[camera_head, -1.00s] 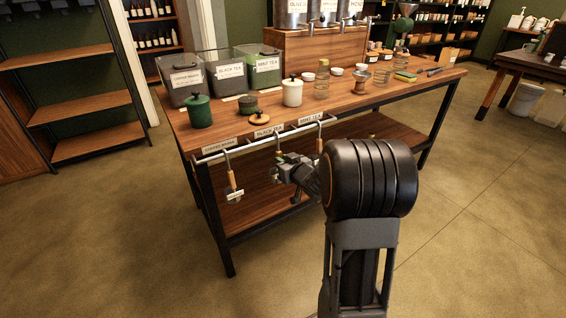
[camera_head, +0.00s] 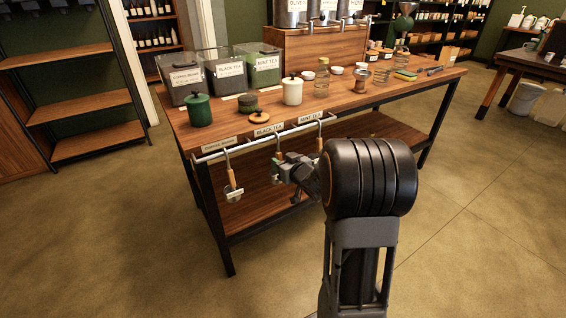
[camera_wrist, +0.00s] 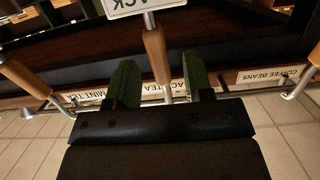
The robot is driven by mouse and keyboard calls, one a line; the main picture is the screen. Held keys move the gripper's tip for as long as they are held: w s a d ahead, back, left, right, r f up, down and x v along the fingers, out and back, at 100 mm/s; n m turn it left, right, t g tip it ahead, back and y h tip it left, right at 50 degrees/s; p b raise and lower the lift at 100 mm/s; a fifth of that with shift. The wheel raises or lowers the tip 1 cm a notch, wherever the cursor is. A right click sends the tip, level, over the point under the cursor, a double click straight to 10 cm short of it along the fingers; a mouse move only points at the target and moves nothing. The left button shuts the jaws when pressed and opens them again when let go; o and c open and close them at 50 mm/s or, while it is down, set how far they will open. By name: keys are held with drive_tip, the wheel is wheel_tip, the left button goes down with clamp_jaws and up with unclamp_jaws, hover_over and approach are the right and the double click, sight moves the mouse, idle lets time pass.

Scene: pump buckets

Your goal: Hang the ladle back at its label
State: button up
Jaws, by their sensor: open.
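The ladle tagged BLACK has a wooden handle (camera_wrist: 157,55) and a metal stem, and runs between my fingers in the wrist view. My gripper (camera_wrist: 161,84) is open, with one green finger on each side of the handle's lower-picture end. The stem runs toward the rail by the black tea label (camera_wrist: 190,80); my gripper body hides where it meets the rail. In the head view my gripper (camera_head: 277,172) is just below the rail, under the black tea label (camera_head: 268,130), and hides most of this ladle. Its hook (camera_head: 278,143) shows at the rail.
A second ladle (camera_head: 231,178) hangs at the coffee beans label (camera_head: 220,144). A third ladle handle (camera_wrist: 20,78) is beside the mint tea label (camera_wrist: 88,98). The metal rail (camera_head: 243,147) runs along the table's front edge. Canisters and a lid stand on the table (camera_head: 415,92) above.

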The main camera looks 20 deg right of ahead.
drive_tip(key=shift+s, duration=0.1)
drive_tip(key=p+v, duration=0.4)
drive_tip(key=v, duration=1)
wheel_tip(320, 180, up, 18)
drive_tip(key=a+m+g+h+p, duration=0.25)
drive_tip(key=g+h+p, duration=0.25)
drive_tip(key=p, duration=1.1)
drive_tip(key=s+a+r+n+g+y+p, duration=0.1)
drive_tip(key=s+a+r+g+y+p, duration=0.2)
drive_tip(key=s+a+r+g+p, duration=0.3)
drive_tip(key=s+a+r+p, duration=0.5)
drive_tip(key=s+a, duration=0.1)
drive_tip(key=shift+a+g, duration=0.25)
drive_tip(key=shift+g, duration=0.15)
